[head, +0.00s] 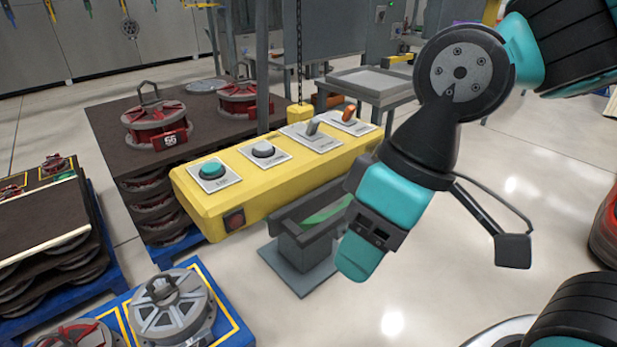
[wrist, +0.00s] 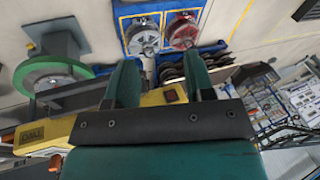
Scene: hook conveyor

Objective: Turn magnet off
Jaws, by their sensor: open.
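The yellow control box (head: 245,200) hangs in the middle of the head view. Its top carries a green button (head: 212,169), a grey-white button (head: 263,149), a grey lever (head: 313,127) and an orange-tipped lever (head: 349,113). Their labels are too small to read. A dark red square (head: 234,219) is on its near end. My gripper (head: 358,250) is in front and to the right of the box, pointing down. In the wrist view my open gripper (wrist: 162,82) has nothing between its fingers, and part of the box (wrist: 45,133) shows behind it.
A grey stand with a green disc (head: 325,212) is below the box, close to my gripper. Pallets with red round parts (head: 155,122) are behind and left. A grey round part (head: 172,305) lies on a blue pallet in front.

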